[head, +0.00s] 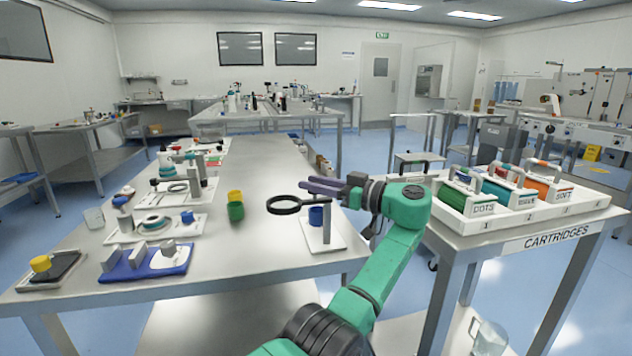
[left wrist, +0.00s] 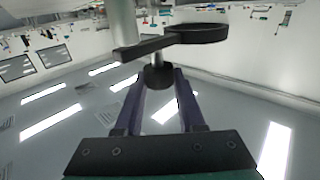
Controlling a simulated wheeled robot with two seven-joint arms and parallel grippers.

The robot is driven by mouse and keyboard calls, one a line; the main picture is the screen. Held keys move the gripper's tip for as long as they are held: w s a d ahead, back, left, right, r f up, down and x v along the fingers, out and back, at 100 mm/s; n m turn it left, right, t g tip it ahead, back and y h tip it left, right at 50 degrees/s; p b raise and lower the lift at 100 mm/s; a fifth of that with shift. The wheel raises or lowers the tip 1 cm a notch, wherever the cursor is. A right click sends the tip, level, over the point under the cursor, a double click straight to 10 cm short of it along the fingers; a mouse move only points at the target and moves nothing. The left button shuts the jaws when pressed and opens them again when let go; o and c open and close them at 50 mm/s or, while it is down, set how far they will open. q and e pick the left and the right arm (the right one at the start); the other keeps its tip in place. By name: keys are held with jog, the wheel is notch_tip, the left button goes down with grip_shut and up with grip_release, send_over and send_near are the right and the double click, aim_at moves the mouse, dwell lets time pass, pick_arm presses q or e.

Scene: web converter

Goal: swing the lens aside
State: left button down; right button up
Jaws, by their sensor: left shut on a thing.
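The lens (head: 284,205) is a black ring on a black arm. The arm joins a grey post (head: 327,222) on a white base plate (head: 322,243). In the head view the ring points to the left of the post, and a blue cup (head: 315,216) stands beside the post. My left gripper (head: 312,187), with purple fingers, is at the lens arm near the post. In the left wrist view the ring (left wrist: 200,33) shows above my left gripper (left wrist: 158,80), which is shut on the lens's black knob (left wrist: 158,76). My right gripper is out of view.
A blue tray (head: 147,263) and white fixtures are further left. A cartridge rack (head: 470,218) stands on a separate table to the right. The table's front middle is clear.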

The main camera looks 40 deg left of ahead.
pick_arm(q)
jog(key=shift+f, duration=0.25)
jog(key=c, duration=0.5)
grip_release()
jog(key=shift+a, duration=0.2)
jog(key=shift+d+r, duration=0.1)
jog(key=shift+r, duration=0.05)
jog(key=shift+r, duration=0.3)
notch_tip(320, 180, up, 19)
jog(key=p, duration=0.6)
jog(key=shift+r+p, duration=0.15)
jog(key=shift+p, duration=0.15)
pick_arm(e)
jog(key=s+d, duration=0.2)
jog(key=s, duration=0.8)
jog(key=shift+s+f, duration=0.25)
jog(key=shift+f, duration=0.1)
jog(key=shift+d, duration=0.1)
